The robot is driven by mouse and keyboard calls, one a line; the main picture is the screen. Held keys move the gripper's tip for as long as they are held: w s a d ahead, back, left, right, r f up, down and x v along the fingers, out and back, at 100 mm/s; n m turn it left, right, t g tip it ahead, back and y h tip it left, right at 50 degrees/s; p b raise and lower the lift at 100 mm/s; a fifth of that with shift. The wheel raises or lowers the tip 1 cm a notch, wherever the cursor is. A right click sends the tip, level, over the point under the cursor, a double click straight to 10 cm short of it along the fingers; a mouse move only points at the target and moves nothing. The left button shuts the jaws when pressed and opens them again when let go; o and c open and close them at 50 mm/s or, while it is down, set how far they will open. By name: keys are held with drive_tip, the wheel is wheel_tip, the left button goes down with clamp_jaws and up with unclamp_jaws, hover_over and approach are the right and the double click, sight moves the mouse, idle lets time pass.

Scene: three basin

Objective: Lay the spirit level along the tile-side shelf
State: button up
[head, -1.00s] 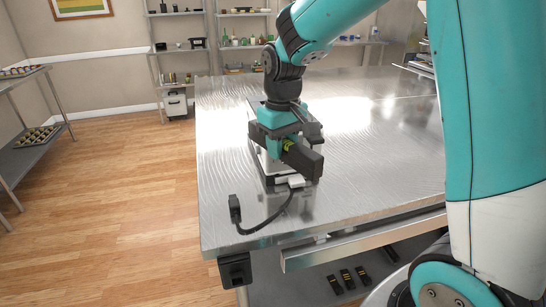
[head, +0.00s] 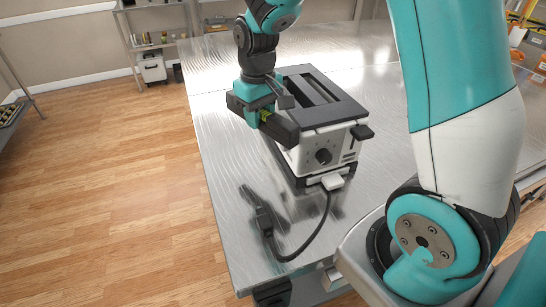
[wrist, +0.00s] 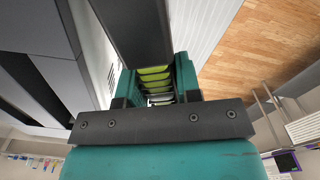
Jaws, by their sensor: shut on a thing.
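My gripper (head: 259,112) is shut on a dark bar (head: 283,129) with a yellow-green middle, which I take to be the spirit level. The fingers hold it near its middle, and its two dark ends stick out on either side. In the wrist view the bar (wrist: 140,32) runs up from between the teal fingers, with yellow-green showing between them. The gripper is above the metal table (head: 215,150) near its left edge, close to the left of a toaster; I cannot tell whether they touch. I cannot make out which shelf is the tile-side one.
The white and black toaster (head: 325,152) stands on the table, with its dark cord and plug (head: 265,222) lying in front of it near the left edge. Wire shelving (head: 155,45) stands at the back wall. The wooden floor (head: 110,190) left of the table is clear.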

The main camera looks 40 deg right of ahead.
sight(263, 171)
wheel_tip(263, 171, down, 15)
drive_tip(key=shift+f+p, duration=0.1)
drive_tip(key=shift+p, duration=0.75)
drive_tip(key=o, duration=1.1)
drive_tip(key=shift+c, duration=0.2)
